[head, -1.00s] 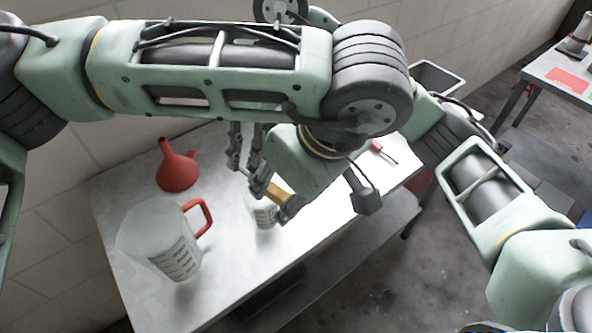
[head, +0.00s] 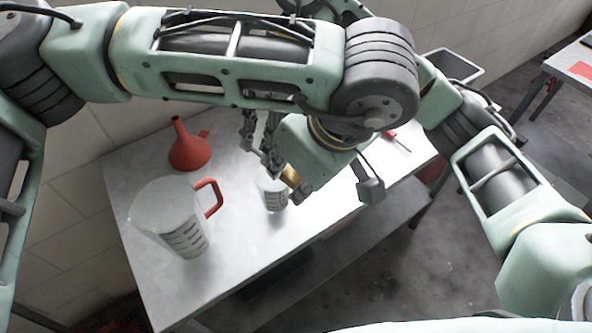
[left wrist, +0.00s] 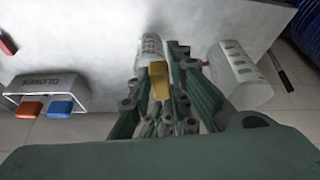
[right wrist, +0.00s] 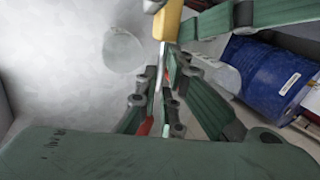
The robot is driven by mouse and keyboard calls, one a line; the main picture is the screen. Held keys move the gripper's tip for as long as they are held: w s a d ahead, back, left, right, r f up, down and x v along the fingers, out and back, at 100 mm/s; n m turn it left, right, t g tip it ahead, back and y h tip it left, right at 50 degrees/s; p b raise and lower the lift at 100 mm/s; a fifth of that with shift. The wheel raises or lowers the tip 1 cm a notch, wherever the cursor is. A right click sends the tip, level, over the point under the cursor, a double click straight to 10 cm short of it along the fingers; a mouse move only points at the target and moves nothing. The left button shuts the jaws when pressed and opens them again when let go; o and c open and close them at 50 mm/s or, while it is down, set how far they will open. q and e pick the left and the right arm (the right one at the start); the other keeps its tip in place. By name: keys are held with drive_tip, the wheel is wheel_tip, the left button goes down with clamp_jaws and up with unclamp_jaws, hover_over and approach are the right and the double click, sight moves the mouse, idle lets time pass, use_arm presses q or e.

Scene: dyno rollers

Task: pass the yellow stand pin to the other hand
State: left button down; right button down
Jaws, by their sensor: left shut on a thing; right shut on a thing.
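The yellow stand pin (head: 290,174) is held above the table, between my two grippers. My left gripper (head: 287,179) is shut on its yellow part, which shows between the fingers in the left wrist view (left wrist: 158,79). My right gripper (head: 256,140) is just above and to the left in the head view, partly hidden by my left arm. In the right wrist view the yellow part (right wrist: 173,17) is at the top, and a thin pale shaft seems to run down from it between the right fingers (right wrist: 157,90). Both grippers are on the pin.
A small clear beaker (head: 275,197) stands on the table (head: 240,232) just below the grippers. A large measuring jug (head: 165,222) with a red handle and a red funnel (head: 187,150) stand left. A glove box (left wrist: 50,92) and a blue drum (right wrist: 268,75) show in the wrist views.

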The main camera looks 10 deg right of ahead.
drive_tip(key=c, duration=1.8)
unclamp_jaws()
